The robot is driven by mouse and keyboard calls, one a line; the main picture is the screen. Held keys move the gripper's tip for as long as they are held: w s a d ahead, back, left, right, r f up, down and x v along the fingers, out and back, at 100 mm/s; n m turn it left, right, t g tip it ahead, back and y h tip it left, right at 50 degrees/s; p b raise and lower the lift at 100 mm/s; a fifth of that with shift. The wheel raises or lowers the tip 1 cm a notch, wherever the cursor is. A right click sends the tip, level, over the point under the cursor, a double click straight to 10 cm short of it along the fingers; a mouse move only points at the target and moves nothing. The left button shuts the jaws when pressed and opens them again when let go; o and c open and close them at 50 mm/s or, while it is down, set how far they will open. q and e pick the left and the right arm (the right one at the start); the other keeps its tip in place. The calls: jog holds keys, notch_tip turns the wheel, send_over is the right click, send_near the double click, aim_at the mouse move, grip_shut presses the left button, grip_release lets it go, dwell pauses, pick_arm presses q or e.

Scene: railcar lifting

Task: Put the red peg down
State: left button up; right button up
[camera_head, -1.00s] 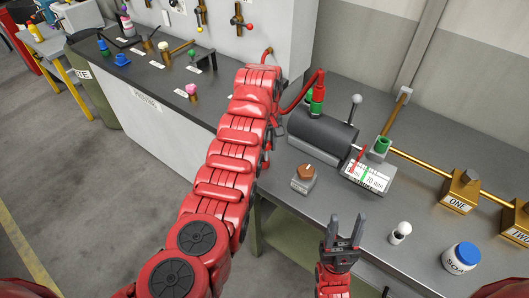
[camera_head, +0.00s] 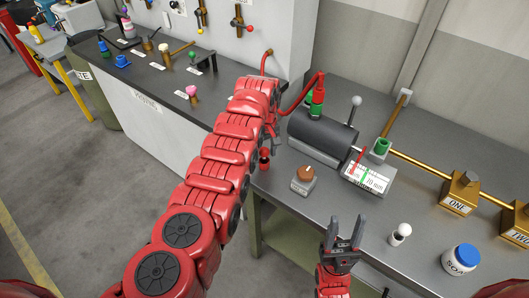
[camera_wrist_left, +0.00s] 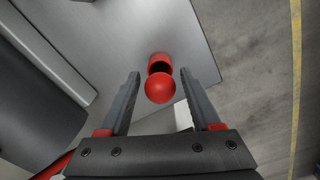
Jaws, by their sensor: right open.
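The red peg (camera_head: 264,159) has a ball top and appears to stand upright near the left front edge of the grey worktop, partly behind my left arm. In the left wrist view its round top (camera_wrist_left: 160,88) shows between the fingers, with clear gaps on both sides. My left gripper (camera_head: 272,138) is just above the peg, largely hidden by its own arm in the head view. In the wrist view its fingers (camera_wrist_left: 160,74) are spread and hold nothing. My right gripper (camera_head: 346,232) is open and empty over the worktop's front edge.
A grey box with a brown knob (camera_head: 304,178) stands right of the peg. Behind it are a dark cylinder (camera_head: 322,135) and a gauge panel (camera_head: 368,178). A second counter (camera_head: 150,72) is at left.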

pick_arm(q)
jog(key=shift+o, duration=0.2)
jog(key=shift+r, duration=0.25)
jog(key=shift+w+r, duration=0.1)
jog(key=shift+r, duration=0.25)
notch_tip(320, 180, up, 10)
jog(key=b, duration=0.3)
jog(key=shift+f, duration=0.25)
jog(key=shift+r, duration=0.75)
